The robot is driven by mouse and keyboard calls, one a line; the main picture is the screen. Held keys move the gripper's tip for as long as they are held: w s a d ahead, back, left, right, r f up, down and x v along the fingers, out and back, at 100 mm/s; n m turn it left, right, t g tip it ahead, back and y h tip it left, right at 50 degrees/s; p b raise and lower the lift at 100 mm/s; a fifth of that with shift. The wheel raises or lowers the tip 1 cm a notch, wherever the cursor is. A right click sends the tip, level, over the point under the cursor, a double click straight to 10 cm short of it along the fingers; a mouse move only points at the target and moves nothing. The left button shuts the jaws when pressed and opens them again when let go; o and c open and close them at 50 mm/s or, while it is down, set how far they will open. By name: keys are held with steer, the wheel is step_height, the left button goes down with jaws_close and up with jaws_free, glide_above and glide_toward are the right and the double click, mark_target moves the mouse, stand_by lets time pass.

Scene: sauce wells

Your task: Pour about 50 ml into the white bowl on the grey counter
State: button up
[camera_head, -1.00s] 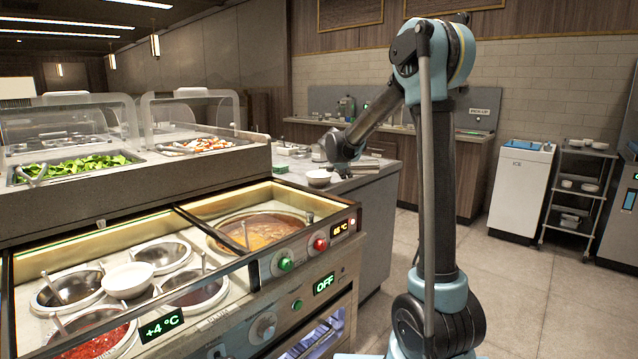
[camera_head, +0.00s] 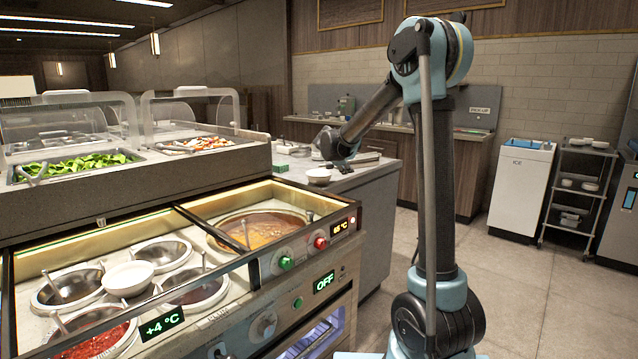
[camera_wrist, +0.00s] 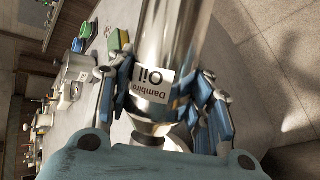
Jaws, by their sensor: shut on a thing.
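The white bowl (camera_head: 318,176) stands upright on the grey counter (camera_head: 372,180), at its near left corner. My gripper (camera_head: 334,146) is above the bowl and a little to its right. In the wrist view my gripper (camera_wrist: 158,95) is shut on a shiny metal oil container (camera_wrist: 170,35) with a white label reading "Dambiro Oil". Its fingers press on both sides. A pale round shape shows below the label; I cannot tell whether it is the container's end or the bowl. The bowl's inside and any flow of oil cannot be made out.
A second white bowl (camera_head: 128,278) sits among the sauce wells, left of a brown soup well (camera_head: 262,230). Glass guards (camera_head: 190,112) stand over the salad trays.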

steer(key=shift+a+r+n+t+h+p, duration=0.2)
steer(key=shift+r+n+t+h+p, duration=0.15)
steer(key=shift+r+h+p, duration=0.4)
stand_by(2.4)
